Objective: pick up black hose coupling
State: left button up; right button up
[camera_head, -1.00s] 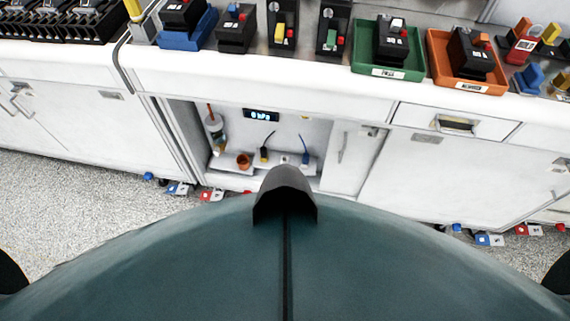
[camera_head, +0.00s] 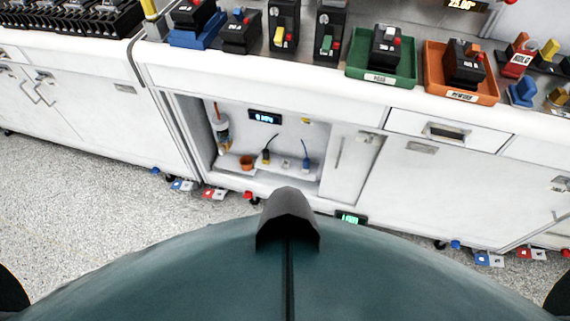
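I cannot pick out a black hose coupling with certainty. In the head view, an open bay under the bench holds a small yellow-and-black fitting with a dark cable (camera_head: 266,156) and a blue fitting with a blue cable (camera_head: 305,162). An orange cup (camera_head: 247,162) and a white-and-orange bottle-like item (camera_head: 220,130) stand to their left. These are small, and their details are unclear. Neither of my grippers shows in the view.
The white bench (camera_head: 270,75) carries black breaker units, a green tray (camera_head: 405,72) and an orange tray (camera_head: 483,90). A closed door (camera_head: 350,160) flanks the bay. Speckled floor (camera_head: 80,210) is clear at left. Red and blue pedals or tags lie along the bench foot.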

aim_at(265, 154)
jog(key=i+j+z, duration=0.25)
jog(key=z, duration=0.15)
jog(key=i+j+z, duration=0.55)
jog(key=i, duration=0.2)
